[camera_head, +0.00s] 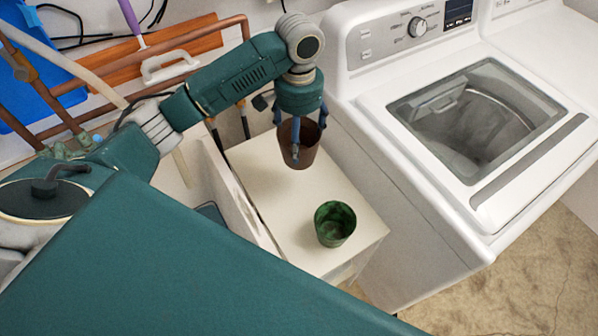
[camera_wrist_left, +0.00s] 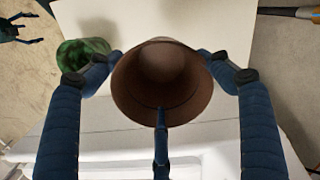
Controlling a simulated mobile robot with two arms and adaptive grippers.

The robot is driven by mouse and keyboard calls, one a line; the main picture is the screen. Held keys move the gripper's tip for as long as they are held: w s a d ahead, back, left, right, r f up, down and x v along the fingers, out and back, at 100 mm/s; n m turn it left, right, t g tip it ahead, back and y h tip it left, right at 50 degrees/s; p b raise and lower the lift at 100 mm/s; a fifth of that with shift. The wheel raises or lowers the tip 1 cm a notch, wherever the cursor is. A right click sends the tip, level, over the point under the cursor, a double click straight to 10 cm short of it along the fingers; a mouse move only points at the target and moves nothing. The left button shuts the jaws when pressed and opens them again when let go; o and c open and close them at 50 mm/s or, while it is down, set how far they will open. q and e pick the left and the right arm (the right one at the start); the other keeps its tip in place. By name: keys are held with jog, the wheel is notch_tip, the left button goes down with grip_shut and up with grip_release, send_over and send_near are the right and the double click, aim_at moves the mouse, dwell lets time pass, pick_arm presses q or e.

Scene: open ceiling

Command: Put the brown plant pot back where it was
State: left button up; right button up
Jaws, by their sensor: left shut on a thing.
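The brown plant pot (camera_head: 308,139) is upright over the back part of a white cabinet top (camera_head: 263,181), beside the washer. My left gripper (camera_head: 297,138) comes from above and is shut on the pot. In the left wrist view the fingers (camera_wrist_left: 160,82) surround the brown pot (camera_wrist_left: 160,68), one over its near rim. I cannot tell whether the pot's base touches the cabinet. My right gripper (camera_wrist_left: 24,27) shows small at the top left of the wrist view, its fingers spread and empty.
A green pot (camera_head: 335,223) stands near the cabinet's front edge; it also shows in the wrist view (camera_wrist_left: 80,58). The white washer (camera_head: 420,190) rises close on the right. Pipes and a blue thing (camera_head: 28,90) are at the left. The middle of the cabinet top is clear.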

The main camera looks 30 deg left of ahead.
aim_at(309, 145)
pick_arm(q)
notch_tip(309, 145, down, 10)
jog(key=shift+r+p, duration=0.2)
jog(key=shift+p, duration=0.4)
jog(key=shift+f, duration=2.5)
jog(key=shift+f, duration=0.2)
jog(key=o, duration=1.2)
jog(key=shift+c, duration=0.2)
notch_tip(309, 145, up, 12)
jog(key=shift+r+b, duration=0.25)
jog(key=shift+b, duration=0.25)
jog(key=shift+f, duration=0.1)
